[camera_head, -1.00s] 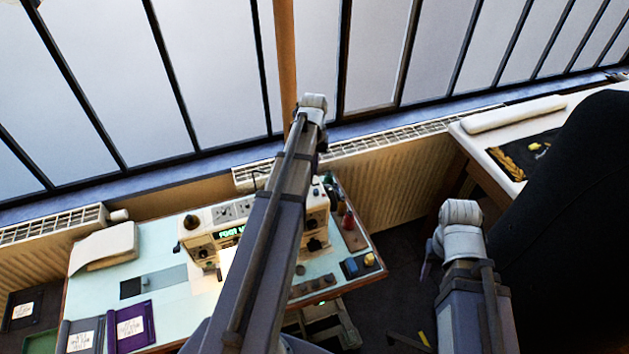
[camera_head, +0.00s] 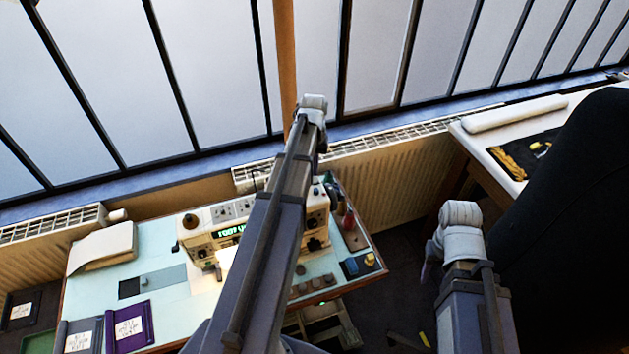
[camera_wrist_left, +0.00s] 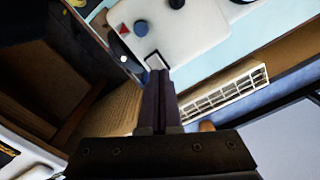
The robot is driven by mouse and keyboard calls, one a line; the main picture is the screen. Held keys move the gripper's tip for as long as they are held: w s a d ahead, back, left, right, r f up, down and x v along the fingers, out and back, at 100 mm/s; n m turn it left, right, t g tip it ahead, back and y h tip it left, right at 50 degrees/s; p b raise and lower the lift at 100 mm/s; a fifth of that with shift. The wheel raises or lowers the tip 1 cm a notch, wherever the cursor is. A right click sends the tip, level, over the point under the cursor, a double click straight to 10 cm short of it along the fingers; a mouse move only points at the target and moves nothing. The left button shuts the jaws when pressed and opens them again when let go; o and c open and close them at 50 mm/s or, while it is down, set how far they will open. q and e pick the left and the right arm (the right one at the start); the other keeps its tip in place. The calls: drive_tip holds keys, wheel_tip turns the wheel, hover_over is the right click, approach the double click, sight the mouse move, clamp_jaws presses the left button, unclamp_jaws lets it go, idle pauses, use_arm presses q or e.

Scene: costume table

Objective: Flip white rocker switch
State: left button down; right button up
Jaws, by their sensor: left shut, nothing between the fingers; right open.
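The white rocker switch (camera_wrist_left: 154,60) shows in the left wrist view as a small pale piece in a dark frame, on the end of the white sewing machine (camera_wrist_left: 190,30). My left gripper (camera_wrist_left: 159,73) is shut and empty, its fingertips right at the switch's lower edge. I cannot tell whether they touch it. In the head view the sewing machine (camera_head: 235,212) stands on the pale table, partly hidden by my left arm, and the switch cannot be made out. My right gripper (camera_head: 429,264) hangs low to the right, away from the table; its fingers are small and look open.
A red triangle mark (camera_wrist_left: 123,29) and dark knobs (camera_wrist_left: 142,28) sit near the switch. The table (camera_head: 85,275) holds a purple folder (camera_head: 130,326), a pale cushion-like block (camera_head: 103,245) and small parts. A ribbed radiator (camera_head: 395,185) stands behind.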

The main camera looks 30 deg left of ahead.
use_arm(q)
drive_tip(key=shift+f+b, duration=0.55)
drive_tip(key=shift+f, duration=0.05)
drive_tip(key=shift+r, duration=0.1)
wheel_tip(320, 180, up, 7)
drive_tip(key=p, duration=0.7)
idle(0.4)
drive_tip(key=s+d+f+m+b, duration=0.2)
drive_tip(key=s+d+f+b, duration=0.2)
drive_tip(key=d, duration=0.6)
drive_tip(key=s+d+f+m+b, duration=0.3)
drive_tip(key=s+d, duration=0.4)
drive_tip(key=d, duration=0.3)
drive_tip(key=s+d+f+m+y+b, duration=0.1)
drive_tip(key=s+d+f+b, duration=0.4)
drive_tip(key=d, duration=0.5)
drive_tip(key=shift+s+d+f+m, duration=0.25)
drive_tip(key=shift+s+f+m, duration=0.05)
drive_tip(key=shift+m, duration=0.6)
drive_tip(key=shift+w, duration=0.1)
